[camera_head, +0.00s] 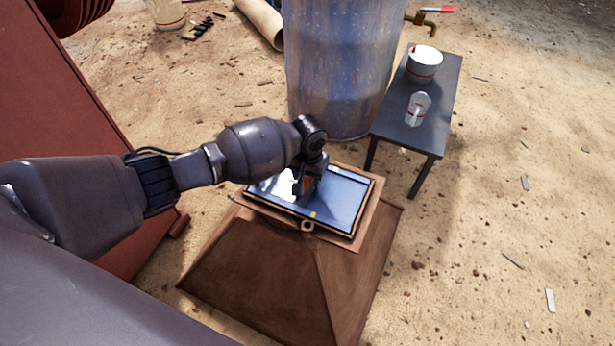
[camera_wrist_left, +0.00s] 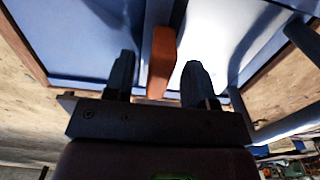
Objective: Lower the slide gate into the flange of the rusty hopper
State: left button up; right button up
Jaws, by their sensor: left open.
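The slide gate (camera_head: 345,195) is a shiny blue-grey plate lying flat within the raised rim of the brown flange (camera_head: 371,207) on top of the rusty hopper (camera_head: 265,268). I cannot tell how deep it sits. My left gripper (camera_head: 306,188) is over the plate, pointing down, and hides part of it. In the left wrist view the gate's orange-brown handle (camera_wrist_left: 162,62) stands between the two dark fingers of my left gripper (camera_wrist_left: 158,72). The fingers are open, with a gap on each side of the handle. My right gripper is not in view.
A large blue drum (camera_head: 340,70) stands just behind the hopper. A red-brown machine panel (camera_head: 60,110) is at the left.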

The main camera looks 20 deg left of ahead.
pick_arm(q)
notch_tip(320, 180, up, 8)
jog(key=p, duration=0.2)
jog(key=shift+w+r+p, duration=0.15)
jog(key=shift+r+p, duration=0.05)
jog(key=shift+p, duration=0.15)
jog(key=shift+r, duration=0.7)
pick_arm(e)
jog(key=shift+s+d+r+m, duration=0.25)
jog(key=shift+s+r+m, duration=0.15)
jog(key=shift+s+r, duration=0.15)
